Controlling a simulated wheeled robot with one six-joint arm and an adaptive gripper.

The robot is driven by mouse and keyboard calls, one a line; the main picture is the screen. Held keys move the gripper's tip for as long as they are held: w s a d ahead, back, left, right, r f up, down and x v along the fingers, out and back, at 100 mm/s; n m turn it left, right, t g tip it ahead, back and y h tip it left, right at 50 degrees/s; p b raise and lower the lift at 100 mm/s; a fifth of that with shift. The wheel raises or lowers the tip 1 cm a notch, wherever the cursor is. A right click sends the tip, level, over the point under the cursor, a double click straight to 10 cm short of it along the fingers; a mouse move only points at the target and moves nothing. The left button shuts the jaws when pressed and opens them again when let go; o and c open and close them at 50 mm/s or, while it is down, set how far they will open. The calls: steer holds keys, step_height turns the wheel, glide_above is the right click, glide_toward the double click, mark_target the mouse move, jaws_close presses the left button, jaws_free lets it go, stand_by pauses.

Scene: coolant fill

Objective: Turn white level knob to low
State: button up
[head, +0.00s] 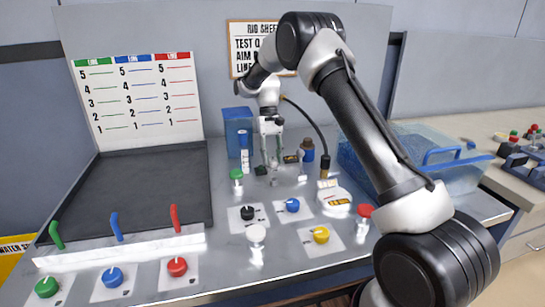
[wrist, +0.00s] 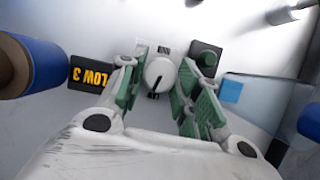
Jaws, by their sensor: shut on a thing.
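The white level knob (wrist: 159,74) shows in the wrist view, round with a black pointer mark directed toward the bottom of the picture. My gripper (wrist: 165,68) has its green-padded fingers on both sides of the knob and is shut on it. In the head view my gripper (head: 271,158) points straight down at the back of the bench, and the knob is hidden or too small to make out there. A small black display (wrist: 90,73) beside the knob reads "LOW 3" in orange, upside down. The same display (head: 291,158) is small in the head view.
A dark green block (wrist: 207,58) sits close beside the right finger. A clear blue bin (head: 455,175) is at right. Several coloured knobs fill the bench front.

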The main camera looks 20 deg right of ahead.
steer(key=shift+w+r, duration=0.1)
stand_by(0.3)
steer(key=o, duration=1)
steer(key=shift+o, duration=0.2)
steer(key=v, duration=1.2)
